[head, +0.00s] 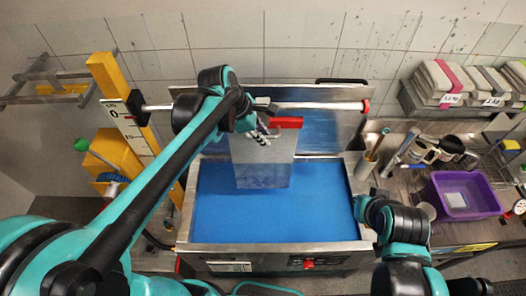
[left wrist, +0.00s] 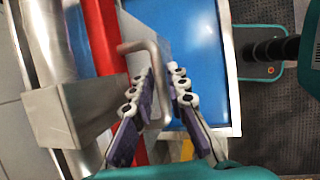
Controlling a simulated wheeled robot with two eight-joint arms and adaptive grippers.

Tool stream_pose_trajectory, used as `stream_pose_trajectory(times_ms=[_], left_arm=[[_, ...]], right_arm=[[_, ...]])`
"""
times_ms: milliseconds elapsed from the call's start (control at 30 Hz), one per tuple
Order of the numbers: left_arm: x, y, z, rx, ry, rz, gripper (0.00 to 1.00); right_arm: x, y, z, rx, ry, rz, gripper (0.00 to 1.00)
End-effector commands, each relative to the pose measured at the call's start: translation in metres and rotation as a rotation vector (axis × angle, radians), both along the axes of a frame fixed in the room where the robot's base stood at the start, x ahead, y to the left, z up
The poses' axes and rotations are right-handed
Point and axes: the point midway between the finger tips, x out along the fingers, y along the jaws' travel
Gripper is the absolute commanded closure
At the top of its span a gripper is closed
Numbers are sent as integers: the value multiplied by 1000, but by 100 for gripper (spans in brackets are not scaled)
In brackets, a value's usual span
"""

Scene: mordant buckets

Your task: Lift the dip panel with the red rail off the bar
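The dip panel (head: 262,165) is a grey sheet hanging upright over the blue bath (head: 275,215), below the bar (head: 320,105). Its red rail (head: 288,122) runs along its top; the rail also shows in the left wrist view (left wrist: 98,35). A bent metal handle (left wrist: 157,62) stands out beside the rail. My left gripper (head: 262,134) is at the top of the panel, its two fingers (left wrist: 163,88) closed in around the handle, one on each side. My right gripper (head: 362,205) is by the bath's right edge; its fingers are not clear.
The bar has a red end cap (head: 366,105) at right and a yellow post (head: 115,80) with a scale at left. A purple bin (head: 480,210), cups and tools crowd the right counter. Folded cloth stacks (head: 440,82) sit on a shelf behind.

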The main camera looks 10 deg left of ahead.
Motion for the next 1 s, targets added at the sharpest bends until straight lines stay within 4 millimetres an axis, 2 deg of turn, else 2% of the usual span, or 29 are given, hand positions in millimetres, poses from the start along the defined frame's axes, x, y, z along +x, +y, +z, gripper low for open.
stream_pose_trajectory(times_ms=[233,267,300,333,767,1000], left_arm=[[1,-1,-3,0,0,0,85],[1,-1,-3,0,0,0,88],[1,-1,-3,0,0,0,98],[1,-1,-3,0,0,0,100],[1,-1,-2,0,-1,0,100],[4,2,8,-1,-1,-1,100]], right_arm=[[0,0,0,0,0,0,100],[0,0,0,0,0,0,100],[0,0,0,0,0,0,100],[0,0,0,0,0,0,100],[0,0,1,0,0,0,100],[0,0,8,0,0,0,100]])
